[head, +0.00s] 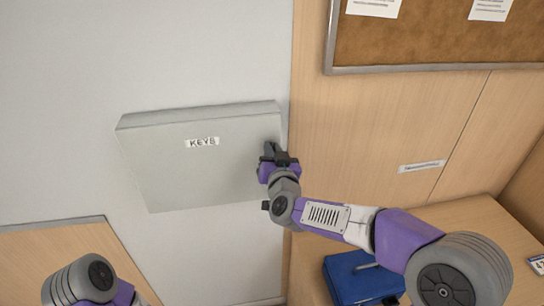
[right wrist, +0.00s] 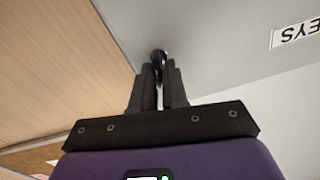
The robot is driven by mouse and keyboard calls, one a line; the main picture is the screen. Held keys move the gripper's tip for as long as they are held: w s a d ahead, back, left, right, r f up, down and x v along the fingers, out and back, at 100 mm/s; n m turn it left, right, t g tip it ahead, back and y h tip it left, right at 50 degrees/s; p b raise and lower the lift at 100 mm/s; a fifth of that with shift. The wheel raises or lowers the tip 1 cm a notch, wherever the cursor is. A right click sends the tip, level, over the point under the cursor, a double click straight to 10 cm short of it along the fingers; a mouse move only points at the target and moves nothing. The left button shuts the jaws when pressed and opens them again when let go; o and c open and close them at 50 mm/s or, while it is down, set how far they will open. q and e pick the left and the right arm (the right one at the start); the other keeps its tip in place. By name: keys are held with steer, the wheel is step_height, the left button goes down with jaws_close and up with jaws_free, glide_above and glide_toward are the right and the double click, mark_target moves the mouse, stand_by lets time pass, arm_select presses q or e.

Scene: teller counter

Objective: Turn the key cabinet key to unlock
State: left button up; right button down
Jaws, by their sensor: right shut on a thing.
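The grey key cabinet (head: 180,165) hangs on the pale wall with a white "KEYS" label (head: 202,142). In the right wrist view the cabinet front (right wrist: 220,40) fills the upper right. My right gripper (head: 270,150) is at the cabinet's right side. In the right wrist view its fingers (right wrist: 158,80) are shut on the dark key (right wrist: 159,58), whose rounded end shows between the tips. The lock and the key's shaft are hidden. My left arm shows at the lower left of the head view; its gripper is out of view.
A cork board (head: 440,40) with papers hangs at the upper right on the wood panel wall (head: 340,120). A blue pouch (head: 355,278) lies on the wooden counter (head: 480,225) below my right arm. The wall beneath the cabinet is clear.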

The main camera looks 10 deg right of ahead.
steer(key=shift+d+f+m+b, duration=0.1)
steer(key=shift+f+m+b, duration=0.05)
steer(key=shift+m+b, duration=2.1)
steer(key=shift+d+f+m+b, duration=0.1)
steer(key=shift+m+b, duration=1.4)
steer(key=shift+m, duration=1.45)
steer(key=shift+d+f+m+b, duration=0.1)
steer(key=shift+f+m+b, duration=0.05)
steer(key=shift+m+b, duration=2.1)
steer(key=shift+m+p, duration=0.35)
steer(key=shift+m, duration=0.1)
steer(key=c, duration=1.2)
jaws_free()
steer(key=shift+c, duration=0.2)
steer(key=s, duration=0.7)
steer(key=shift+s, duration=0.3)
